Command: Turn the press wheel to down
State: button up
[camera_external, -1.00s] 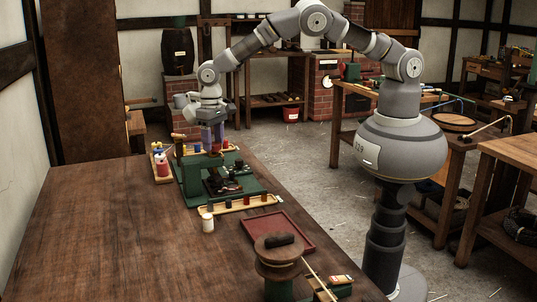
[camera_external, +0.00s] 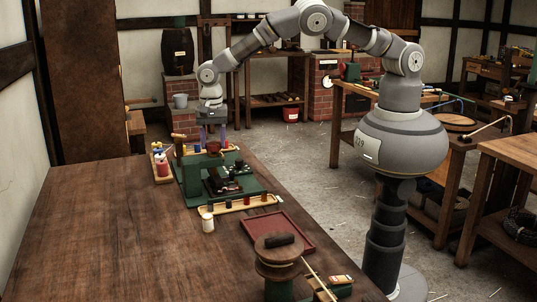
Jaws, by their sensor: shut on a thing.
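The green press (camera_external: 190,179) stands on the wooden table, with a dark plate at its base. A small red-brown part, which looks like the press wheel (camera_external: 214,147), sits at its top. My gripper (camera_external: 212,142) reaches down from above with its fingers at this part. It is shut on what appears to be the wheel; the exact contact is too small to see. The wheel's down mark cannot be made out.
A light wooden tray (camera_external: 246,204) with small pots lies in front of the press. A white pot (camera_external: 208,223), a red tray (camera_external: 302,239) and a wooden spool (camera_external: 278,255) stand nearer. The table's left half (camera_external: 95,235) is clear.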

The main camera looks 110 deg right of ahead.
jog(key=m, duration=0.4)
jog(key=shift+m+p, duration=0.3)
jog(key=m, duration=0.3)
jog(key=shift+r+m, duration=0.1)
jog(key=shift+m, duration=0.2)
jog(key=m, duration=0.4)
jog(key=shift+p, duration=0.4)
jog(key=m, duration=0.4)
jog(key=shift+m, duration=0.3)
jog(key=shift+w, duration=0.1)
jog(key=o, duration=1)
jog(key=shift+o, duration=0.2)
